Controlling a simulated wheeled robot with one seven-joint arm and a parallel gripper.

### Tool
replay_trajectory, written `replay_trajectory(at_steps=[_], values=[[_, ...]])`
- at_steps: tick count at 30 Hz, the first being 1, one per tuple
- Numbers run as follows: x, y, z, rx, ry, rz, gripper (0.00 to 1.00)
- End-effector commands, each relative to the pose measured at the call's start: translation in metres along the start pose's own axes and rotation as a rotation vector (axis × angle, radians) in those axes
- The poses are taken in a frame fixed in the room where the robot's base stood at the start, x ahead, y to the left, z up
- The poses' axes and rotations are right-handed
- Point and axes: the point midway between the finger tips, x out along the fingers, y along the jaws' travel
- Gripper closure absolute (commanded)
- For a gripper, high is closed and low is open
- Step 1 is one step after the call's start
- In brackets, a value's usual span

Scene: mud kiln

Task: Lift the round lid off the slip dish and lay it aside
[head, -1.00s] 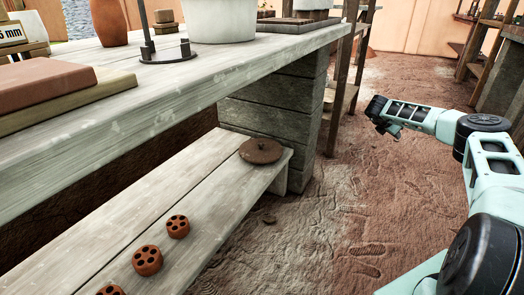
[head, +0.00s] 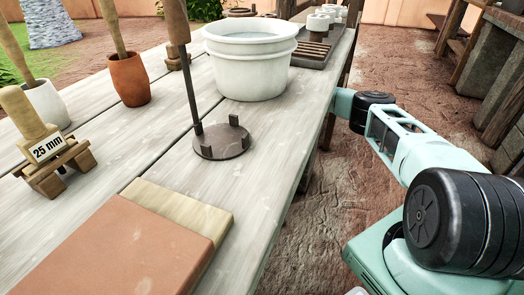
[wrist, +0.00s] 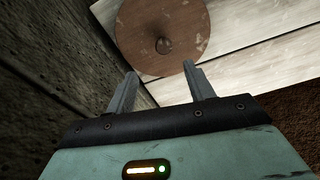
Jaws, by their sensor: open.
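The round lid (wrist: 140,22) shows in the wrist view as a brown, speckled disc with a small dark knob (wrist: 162,45) at its middle. It lies on pale boards, and its top edge is cut off by the frame. The slip dish cannot be made out beneath it. My gripper (wrist: 162,72) is open and empty. Its two fingers point toward the lid, with the knob just beyond and between the tips. I cannot tell how far the fingertips are from the lid. In the head view the lid and gripper are hidden by the table.
A dark rough wall (wrist: 50,75) runs close on the left in the wrist view. The pale low bench (wrist: 235,25) lies around the lid. The table (head: 255,190) bears a white tub (head: 250,70), a round metal stand (head: 222,143) and a clay slab (head: 115,250).

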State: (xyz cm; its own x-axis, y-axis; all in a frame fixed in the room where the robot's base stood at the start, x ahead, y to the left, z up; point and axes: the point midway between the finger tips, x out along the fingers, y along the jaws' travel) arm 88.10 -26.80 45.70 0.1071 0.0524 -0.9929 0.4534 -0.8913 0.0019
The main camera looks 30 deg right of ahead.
Motion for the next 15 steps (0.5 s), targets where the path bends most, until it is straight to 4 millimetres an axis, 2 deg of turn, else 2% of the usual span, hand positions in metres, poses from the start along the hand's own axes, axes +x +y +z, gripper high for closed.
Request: replay_trajectory(at_steps=[6,9,15], values=[[0.042,-0.003,-0.001,0.009,0.001,-0.005,0.47],[0.056,-0.002,0.0,0.008,0.001,-0.003,0.47],[0.068,-0.002,-0.001,0.006,0.001,-0.002,0.47]])
